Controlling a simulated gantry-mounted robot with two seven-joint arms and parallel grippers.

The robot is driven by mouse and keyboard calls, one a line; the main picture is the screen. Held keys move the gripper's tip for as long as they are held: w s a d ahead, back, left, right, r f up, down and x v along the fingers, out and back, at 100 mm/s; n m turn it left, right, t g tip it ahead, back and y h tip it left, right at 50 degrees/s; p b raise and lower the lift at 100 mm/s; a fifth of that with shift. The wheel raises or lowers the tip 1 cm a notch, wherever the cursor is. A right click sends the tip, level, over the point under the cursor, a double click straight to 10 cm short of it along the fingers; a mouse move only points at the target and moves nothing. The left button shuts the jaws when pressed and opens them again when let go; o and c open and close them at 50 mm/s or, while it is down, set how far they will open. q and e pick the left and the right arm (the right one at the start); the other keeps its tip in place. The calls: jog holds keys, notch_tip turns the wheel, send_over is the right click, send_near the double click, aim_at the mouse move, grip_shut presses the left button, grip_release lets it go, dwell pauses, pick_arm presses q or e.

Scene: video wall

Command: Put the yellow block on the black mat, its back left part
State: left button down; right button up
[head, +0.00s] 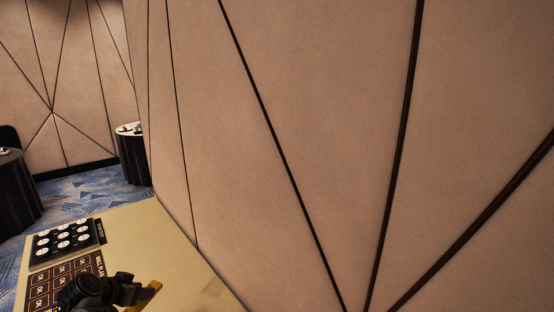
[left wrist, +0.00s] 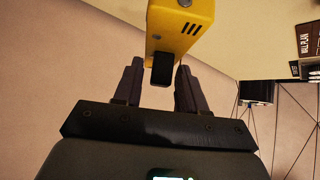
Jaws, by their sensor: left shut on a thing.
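The yellow block (left wrist: 180,28) shows large at the top of the left wrist view, with dark slots and a round spot on its face. My left gripper (left wrist: 158,84) is shut on it; a dark part of it lies between the fingers. In the head view, my left gripper (head: 138,291) holds the yellow block (head: 152,291) over the front of the table, mostly hidden by the gripper. A black mat (head: 92,240) with several white discs lies at the table's back left, apart from the block. My right gripper is in neither view.
A brown sheet with printed squares (head: 47,284) lies in front of the black mat, partly behind my gripper. The tan tabletop (head: 150,235) is clear right of the mat. A panelled wall (head: 330,120) borders the table's right. Dark-draped round tables (head: 133,160) stand beyond.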

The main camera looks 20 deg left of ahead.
pick_arm(q)
jog(key=s+d+f, duration=0.1)
jog(key=s+d, duration=0.3)
jog(key=d, duration=1.4)
jog(key=s+d+f, duration=0.1)
jog(key=s+d, duration=0.2)
jog(key=d, duration=1.5)
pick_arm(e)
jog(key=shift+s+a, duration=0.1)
pick_arm(q)
notch_tip(320, 180, up, 28)
jog(key=s+p, duration=0.2)
jog(key=p, duration=3.6)
jog(key=shift+r+m+h, duration=0.2)
jog(key=shift+m+h, duration=0.1)
jog(key=shift+m, duration=0.1)
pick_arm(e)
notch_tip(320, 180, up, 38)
